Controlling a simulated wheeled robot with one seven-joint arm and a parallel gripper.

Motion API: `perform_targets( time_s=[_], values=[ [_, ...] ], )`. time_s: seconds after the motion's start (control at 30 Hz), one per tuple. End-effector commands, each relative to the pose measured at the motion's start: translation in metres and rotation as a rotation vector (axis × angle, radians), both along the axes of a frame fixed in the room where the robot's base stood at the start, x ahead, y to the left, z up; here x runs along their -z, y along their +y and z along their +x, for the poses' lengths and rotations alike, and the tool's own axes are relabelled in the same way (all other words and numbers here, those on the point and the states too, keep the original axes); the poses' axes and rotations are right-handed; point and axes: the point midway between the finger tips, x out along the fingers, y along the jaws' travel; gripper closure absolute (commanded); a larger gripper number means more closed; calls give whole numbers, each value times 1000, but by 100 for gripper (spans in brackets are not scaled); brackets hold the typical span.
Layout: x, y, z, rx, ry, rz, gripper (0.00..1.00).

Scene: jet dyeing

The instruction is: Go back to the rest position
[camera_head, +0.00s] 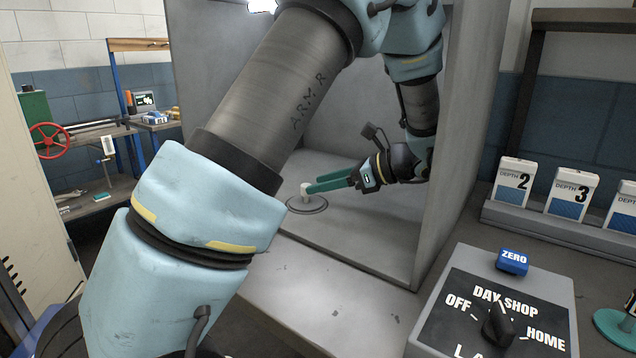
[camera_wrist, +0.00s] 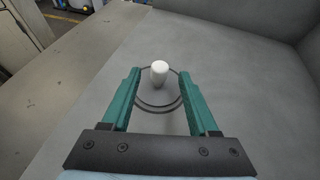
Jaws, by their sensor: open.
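My gripper (camera_head: 329,183) is inside a grey open-fronted booth (camera_head: 350,240), low over its floor. Its two green fingers are open and show in the wrist view (camera_wrist: 158,80). A small white rounded peg (camera_wrist: 159,72) stands upright between the fingertips, with a gap on each side. It stands within a dark ring (camera_wrist: 150,107) on the booth floor. In the head view the white peg (camera_head: 304,189) shows at the fingertips. My arm reaches in from the front left and hides part of the booth.
A control box (camera_head: 440,305) with a black selector knob (camera_head: 498,325) and blue ZERO block (camera_head: 512,262) stands right of the booth. Numbered depth cards (camera_head: 513,184) stand in a rack behind it. A workbench (camera_head: 115,190) with a red handwheel (camera_head: 50,140) is at left. The booth's side wall (camera_head: 455,130) is close to my arm.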

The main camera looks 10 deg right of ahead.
Motion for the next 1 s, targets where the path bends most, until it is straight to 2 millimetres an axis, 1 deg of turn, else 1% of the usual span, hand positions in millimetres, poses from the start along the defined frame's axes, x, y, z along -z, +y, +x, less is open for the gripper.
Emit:
perform_targets(
  time_s=[0.07, 0.17, 0.33, 0.37, 0.4, 0.47, 0.5, 0.57, 0.6, 0.7, 0.8, 0.9, 1.0],
  values=[
    [-4, 3, 1, -5, 4, -23, 40],
    [-13, 10, 1, -19, 17, -106, 40],
    [-35, 23, 0, -68, 40, -379, 40],
    [-37, 35, -3, -117, 37, -433, 40],
    [-40, 57, -12, -223, 27, -504, 40],
    [-48, 83, -26, -379, 1, -619, 40],
    [-55, 100, -37, -493, -25, -701, 40],
    [-67, 122, -55, -678, -81, -827, 40],
    [-76, 133, -66, -802, -129, -908, 40],
    [-98, 157, -89, -1102, -271, -1087, 40],
    [-116, 174, -104, -1357, -424, -1222, 40],
    [-129, 185, -112, -1540, -557, -1311, 40],
    [-136, 192, -116, -1644, -641, -1358, 40]
  ],
)
